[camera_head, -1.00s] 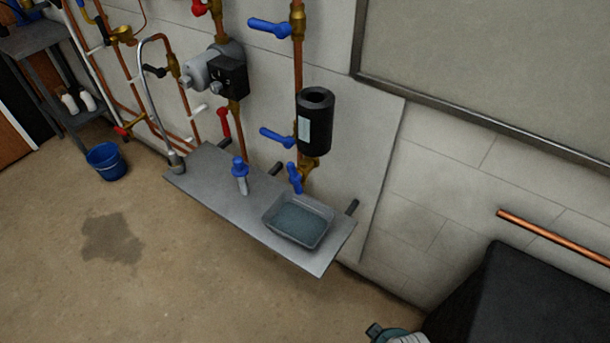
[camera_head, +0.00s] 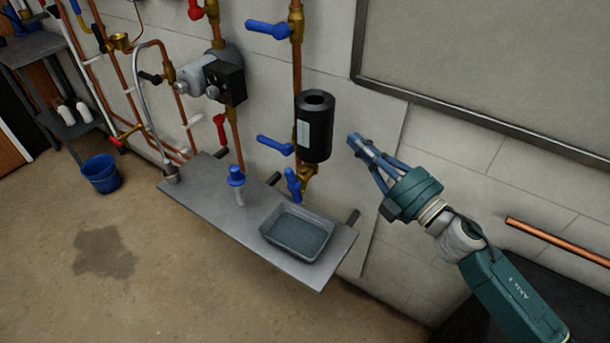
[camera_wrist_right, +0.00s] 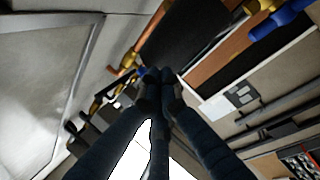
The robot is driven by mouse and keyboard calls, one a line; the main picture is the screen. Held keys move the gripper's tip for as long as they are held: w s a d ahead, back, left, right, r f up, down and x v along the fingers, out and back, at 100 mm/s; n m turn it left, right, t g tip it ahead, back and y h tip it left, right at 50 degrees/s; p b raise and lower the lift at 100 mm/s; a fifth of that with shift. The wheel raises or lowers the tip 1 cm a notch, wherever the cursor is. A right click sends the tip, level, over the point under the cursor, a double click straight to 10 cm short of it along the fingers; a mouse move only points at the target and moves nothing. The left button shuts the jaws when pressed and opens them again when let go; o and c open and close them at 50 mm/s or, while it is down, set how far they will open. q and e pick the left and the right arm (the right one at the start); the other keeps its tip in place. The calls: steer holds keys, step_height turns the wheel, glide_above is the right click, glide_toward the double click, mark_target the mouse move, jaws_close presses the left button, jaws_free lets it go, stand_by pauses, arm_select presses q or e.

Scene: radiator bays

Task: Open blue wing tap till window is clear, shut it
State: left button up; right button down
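The blue wing tap (camera_head: 293,184) sits on the brass fitting at the foot of the black cylinder (camera_head: 315,120). The pale window (camera_head: 303,134) is on the cylinder's left front; its contents are too small to judge. A grey tray (camera_head: 268,237) with bluish-grey content stands on the shelf below the tap. My right gripper (camera_head: 357,142) is to the right of the cylinder, apart from it and from the tap. Its fingertips are together with nothing visible between them, as the right wrist view (camera_wrist_right: 160,76) also shows. My left gripper is not in view.
Blue lever handles (camera_head: 269,29) (camera_head: 275,145) are on the same copper pipe. A blue-topped item (camera_head: 237,178) stands on the grey shelf (camera_head: 200,190). A grey-black pump (camera_head: 213,77) is further left. A blue bucket (camera_head: 102,174) is on the floor.

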step_height(320, 180, down, 2)
steer(key=s+a+n+g+y, duration=0.1)
steer(key=n+g+y, duration=0.2)
steer(key=n+g, duration=0.35)
steer(key=n+g+h+p, duration=0.1)
steer(key=n+g+p, duration=0.2)
steer(key=n+g, duration=0.1)
glide_toward(293, 187)
steer(key=w+a+r, duration=0.1)
steer(key=w+a, duration=0.3)
steer(key=a, duration=0.1)
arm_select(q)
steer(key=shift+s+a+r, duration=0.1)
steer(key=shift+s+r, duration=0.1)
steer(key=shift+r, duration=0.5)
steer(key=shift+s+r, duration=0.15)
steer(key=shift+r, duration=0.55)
arm_select(e)
steer(key=shift+a, duration=0.5)
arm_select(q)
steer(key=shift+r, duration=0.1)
